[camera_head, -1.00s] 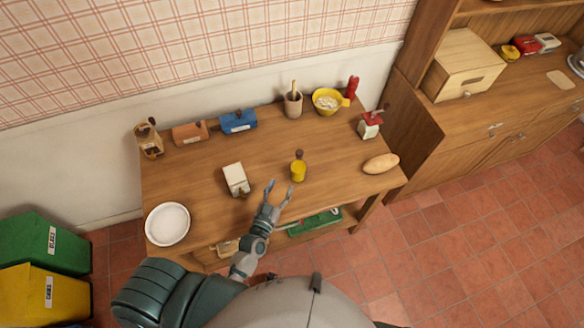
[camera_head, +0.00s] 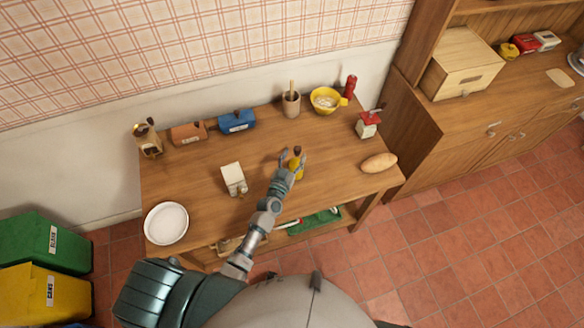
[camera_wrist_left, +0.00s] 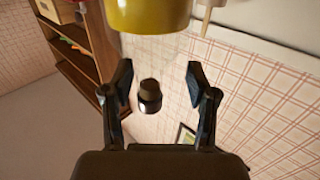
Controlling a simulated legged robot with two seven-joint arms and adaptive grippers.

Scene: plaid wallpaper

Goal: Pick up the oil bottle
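The oil bottle (camera_head: 296,168), yellow with a dark cap, stands on the wooden table (camera_head: 215,205) in the head view. My left gripper (camera_head: 294,157) reaches it from the front, with its fingers spread on either side of the bottle. In the left wrist view the bottle's yellow part (camera_wrist_left: 150,14) is at the top and its dark cap (camera_wrist_left: 150,96) shows between the open fingers (camera_wrist_left: 160,75). The clear part lies between the fingertips; whether a finger touches it I cannot tell. My right gripper is not in view.
A small white-topped container (camera_head: 233,178) stands left of the bottle and a bread loaf (camera_head: 379,163) lies to the right. A white plate (camera_head: 166,223) is at the left.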

